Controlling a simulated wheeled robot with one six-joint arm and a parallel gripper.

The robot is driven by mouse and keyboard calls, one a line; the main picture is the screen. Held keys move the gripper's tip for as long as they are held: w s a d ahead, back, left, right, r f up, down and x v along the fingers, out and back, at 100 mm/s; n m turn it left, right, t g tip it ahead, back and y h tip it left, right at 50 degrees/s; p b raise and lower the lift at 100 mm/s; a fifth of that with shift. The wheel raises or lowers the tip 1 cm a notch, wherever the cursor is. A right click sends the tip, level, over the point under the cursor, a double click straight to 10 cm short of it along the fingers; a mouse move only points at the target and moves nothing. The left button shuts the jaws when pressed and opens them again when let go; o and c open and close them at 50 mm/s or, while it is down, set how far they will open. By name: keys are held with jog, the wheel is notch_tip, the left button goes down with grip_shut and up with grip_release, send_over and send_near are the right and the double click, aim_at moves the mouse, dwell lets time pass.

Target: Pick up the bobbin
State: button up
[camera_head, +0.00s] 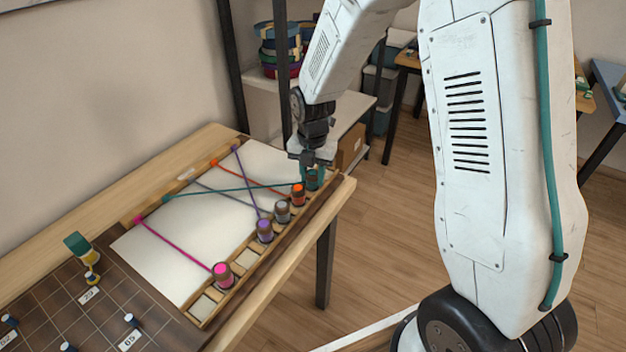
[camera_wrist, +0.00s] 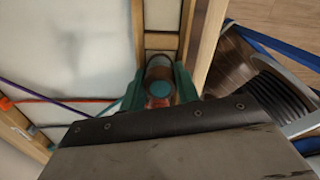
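Several bobbins stand upright in a row along the wooden rack's right side. The teal-topped bobbin (camera_head: 313,181) is at the far end, and a teal cord runs from it across the white board. My gripper (camera_head: 313,170) points down over this bobbin. In the wrist view, my gripper's teal fingers (camera_wrist: 160,82) are on both sides of the teal-topped bobbin (camera_wrist: 160,89). I cannot tell whether they press on it. Orange (camera_head: 298,194), grey (camera_head: 283,212), purple (camera_head: 265,231) and pink (camera_head: 223,273) bobbins stand nearer. The gripper body hides part of the wrist view.
The white board (camera_head: 175,252) lies beside the rack, crossed by taut cords with pegs at their far ends. A dark grid board (camera_head: 60,310) with small pegs is at the lower left. A shelf (camera_head: 350,112) stands beyond the table. Empty rack slots (camera_head: 202,307) are at the near end.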

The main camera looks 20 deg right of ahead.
aim_at(310, 174)
notch_tip(310, 174, up, 10)
jog(key=shift+r, duration=0.1)
dwell(0.6)
jog(key=shift+f, duration=0.3)
jog(key=shift+s+a+f, duration=0.1)
jog(key=shift+a+f, duration=0.1)
jog(key=shift+f, duration=0.35)
jog(key=shift+s+a+f, duration=0.1)
jog(key=shift+a+f, duration=0.1)
jog(key=shift+f, duration=0.35)
jog(key=s+a+f, duration=0.1)
jog(key=s+a, duration=0.4)
jog(key=a, duration=0.1)
jog(key=s+a+f, duration=0.1)
jog(key=s+a, duration=0.4)
jog(key=a, duration=0.2)
jog(key=s+a+f, duration=0.1)
jog(key=s+a, duration=0.4)
jog(key=a, duration=0.2)
jog(key=shift+f, duration=0.2)
jog(key=shift+w+a+f, duration=0.1)
jog(key=shift+f, duration=0.4)
